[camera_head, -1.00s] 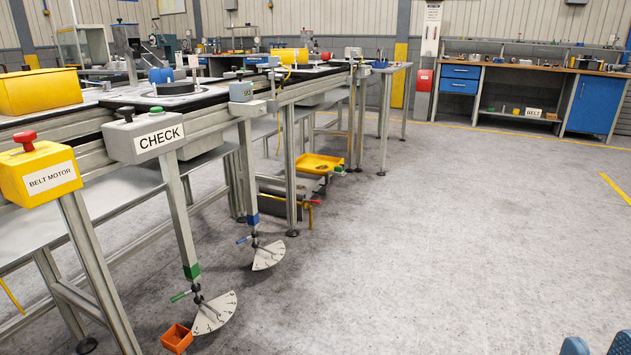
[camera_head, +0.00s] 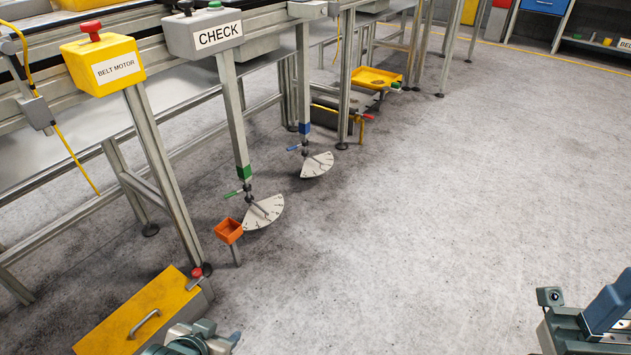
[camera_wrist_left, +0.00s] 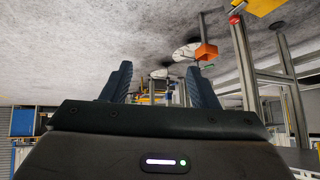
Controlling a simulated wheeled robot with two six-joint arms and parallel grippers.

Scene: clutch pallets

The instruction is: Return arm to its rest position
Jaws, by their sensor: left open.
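My left gripper (camera_head: 219,334) shows partly at the bottom edge of the head view, just right of the yellow floor cabinet. In the left wrist view its two dark blue fingers (camera_wrist_left: 159,86) stand apart with nothing between them. That view is upside down, with the floor at the top. At the head view's lower right edge are blue and grey parts of my other arm; its finger state is unclear.
The yellow cabinet (camera_head: 135,318) has a handle and a red knob. Ahead stand an orange bin (camera_head: 229,231), dial plates (camera_head: 266,212), the CHECK box (camera_head: 200,38) and the BELT MOTOR box (camera_head: 104,65). The floor (camera_head: 430,210) to the right is clear.

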